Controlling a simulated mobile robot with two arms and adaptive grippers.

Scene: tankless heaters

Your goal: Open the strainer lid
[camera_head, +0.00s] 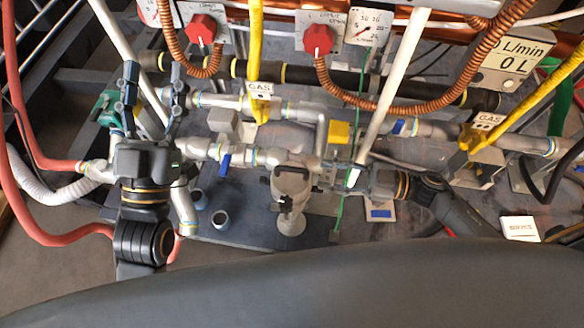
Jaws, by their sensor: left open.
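The strainer (291,186) is a pale grey cylindrical fitting on the pipe run in the middle of the view. A dark handle-like bar shows at its top, where its lid appears to be; I cannot tell whether the lid is loose. My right gripper (326,178) comes in from the right and points left, with its fingers close beside the strainer's right side. Whether they touch it or how far apart they are is unclear. My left gripper (154,78) is open and empty, its fingers pointing up, well left of the strainer over the left pipes.
Grey pipes with blue valve handles (225,161) run across behind the strainer. Red hoses (40,150) curve at the left. Yellow gas pipes (256,50) and copper coils (400,108) hang above.

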